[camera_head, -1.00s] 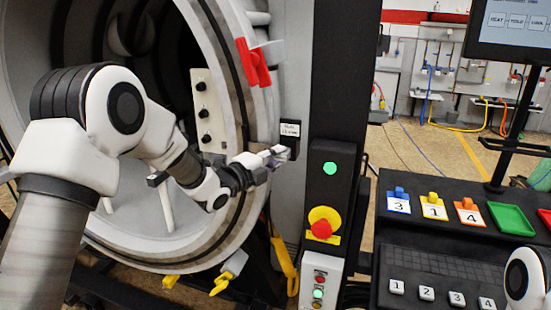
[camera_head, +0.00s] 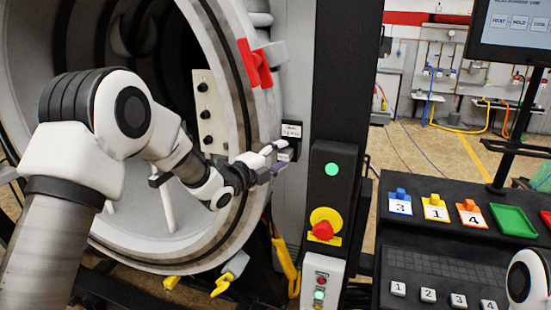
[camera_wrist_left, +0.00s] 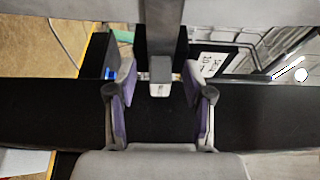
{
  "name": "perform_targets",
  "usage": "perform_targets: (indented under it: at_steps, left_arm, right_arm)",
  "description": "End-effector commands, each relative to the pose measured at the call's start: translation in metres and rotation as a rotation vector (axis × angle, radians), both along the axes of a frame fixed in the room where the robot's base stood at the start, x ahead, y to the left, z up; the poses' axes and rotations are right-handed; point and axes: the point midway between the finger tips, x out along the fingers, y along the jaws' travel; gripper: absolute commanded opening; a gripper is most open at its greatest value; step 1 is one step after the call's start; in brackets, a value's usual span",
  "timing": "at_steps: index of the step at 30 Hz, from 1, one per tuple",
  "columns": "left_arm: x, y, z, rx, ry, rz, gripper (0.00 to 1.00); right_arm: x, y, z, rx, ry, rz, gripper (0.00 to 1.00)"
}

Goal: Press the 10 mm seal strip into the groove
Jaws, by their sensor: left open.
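The furnace's round door flange (camera_head: 262,105) fills the left of the head view. A dark ring line (camera_head: 229,55) runs along its face and looks like the groove. I cannot make out a separate seal strip. My left gripper (camera_head: 278,158) is open at the right edge of the flange, in front of a small dark box with a white label (camera_head: 291,130); the label text is too small to read. In the left wrist view, the purple-padded fingers of this gripper (camera_wrist_left: 160,97) stand apart, with a small pale block (camera_wrist_left: 160,80) showing between them. My right gripper is out of view.
A red bracket (camera_head: 254,63) sits on the flange's upper right. A black column (camera_head: 340,80) with a red stop button (camera_head: 322,230) stands right of the flange. A black console (camera_head: 440,265) with numbered tags and a green tray (camera_head: 513,220) lies at right.

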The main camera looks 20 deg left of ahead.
Motion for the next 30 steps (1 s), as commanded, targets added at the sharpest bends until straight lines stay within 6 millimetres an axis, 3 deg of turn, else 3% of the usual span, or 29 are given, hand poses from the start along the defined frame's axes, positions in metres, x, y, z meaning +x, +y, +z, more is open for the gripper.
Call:
perform_targets:
  at_steps: [5, 15, 19, 24, 27, 29, 30]
  left_arm:
    - [-0.018, 0.009, 0.001, -0.003, 0.001, 0.002, 0.51]
    - [-0.093, 0.043, 0.001, -0.005, 0.000, 0.003, 0.51]
    - [-0.107, 0.048, 0.000, -0.003, -0.001, 0.001, 0.51]
    - [-0.109, 0.049, -0.002, 0.000, 0.002, -0.001, 0.51]
    - [-0.109, 0.047, -0.025, 0.004, 0.042, -0.003, 0.51]
    - [-0.110, 0.042, -0.055, 0.016, 0.095, -0.012, 0.51]
    - [-0.113, 0.036, -0.082, 0.028, 0.144, -0.023, 0.51]
  right_arm:
    - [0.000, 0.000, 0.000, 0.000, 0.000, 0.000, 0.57]
    - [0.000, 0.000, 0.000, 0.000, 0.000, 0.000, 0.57]
    - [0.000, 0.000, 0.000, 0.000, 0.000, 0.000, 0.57]
    - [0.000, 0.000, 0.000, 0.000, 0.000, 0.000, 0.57]
    - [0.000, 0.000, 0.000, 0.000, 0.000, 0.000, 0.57]
    - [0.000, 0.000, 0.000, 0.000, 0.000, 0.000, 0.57]
    - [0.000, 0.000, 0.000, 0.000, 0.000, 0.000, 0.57]
